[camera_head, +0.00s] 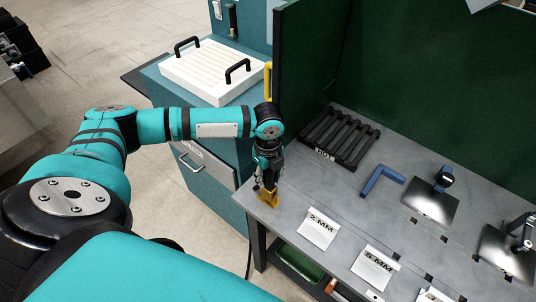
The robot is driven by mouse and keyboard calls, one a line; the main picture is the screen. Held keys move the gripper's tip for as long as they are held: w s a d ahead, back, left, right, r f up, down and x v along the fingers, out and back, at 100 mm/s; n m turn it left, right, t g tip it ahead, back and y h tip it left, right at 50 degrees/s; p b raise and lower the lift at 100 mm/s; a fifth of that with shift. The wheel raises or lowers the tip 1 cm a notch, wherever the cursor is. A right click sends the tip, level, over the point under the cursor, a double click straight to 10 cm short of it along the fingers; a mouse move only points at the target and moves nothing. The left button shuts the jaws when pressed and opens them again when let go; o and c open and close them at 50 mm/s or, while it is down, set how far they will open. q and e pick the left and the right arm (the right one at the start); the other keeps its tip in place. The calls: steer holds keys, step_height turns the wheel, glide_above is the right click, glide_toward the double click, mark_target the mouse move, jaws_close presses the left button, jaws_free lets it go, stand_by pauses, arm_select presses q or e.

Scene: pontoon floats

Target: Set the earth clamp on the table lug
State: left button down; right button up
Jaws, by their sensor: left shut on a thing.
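My left gripper (266,184) points down at the left corner of the grey table (330,193). The table lug cannot be made out; the gripper and clamp cover that corner. My right gripper is not in view.
A black slotted rack (340,137), a blue angle piece (382,180) and labelled cards (318,229) lie on the table. A dark green screen (430,80) stands behind. A teal cabinet (212,190) with a white tray (208,72) stands left.

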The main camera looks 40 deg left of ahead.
arm_select(q)
steer(key=shift+f, duration=0.55)
steer(key=c, duration=0.9)
jaws_free()
steer(key=shift+o, duration=0.2)
steer(key=shift+s+f, duration=0.1)
